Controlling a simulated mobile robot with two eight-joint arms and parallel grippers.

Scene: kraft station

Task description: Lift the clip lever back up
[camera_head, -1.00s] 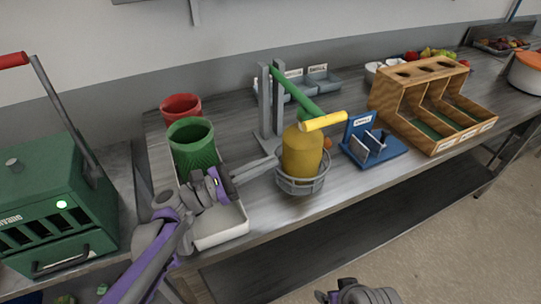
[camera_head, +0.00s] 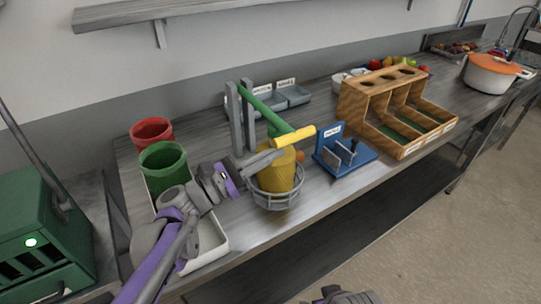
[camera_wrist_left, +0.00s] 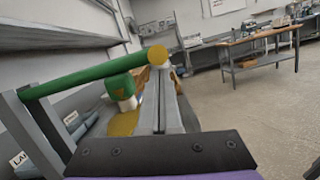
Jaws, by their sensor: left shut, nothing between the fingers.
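The lever is a green bar (camera_head: 261,107) hinged on a grey two-post stand (camera_head: 239,117), sloping down toward the front to a yellow handle (camera_head: 299,136). A yellow rounded body (camera_head: 275,180) stands below it in a grey wire basket (camera_head: 278,201). My left gripper (camera_head: 275,156) is shut and empty, its fingertips close under the handle and in front of the yellow body. In the left wrist view, the shut fingers (camera_wrist_left: 160,75) point at the yellow handle end (camera_wrist_left: 157,54); I cannot tell if they touch. Only a dark part of my right arm shows at the bottom edge.
A blue stand (camera_head: 345,165) and a wooden divided rack (camera_head: 372,103) stand right of the lever. A green cup (camera_head: 163,165) and a white tray (camera_head: 212,250) are near my left arm, with a red cup (camera_head: 151,131) behind. Grey bins (camera_head: 290,95) sit behind.

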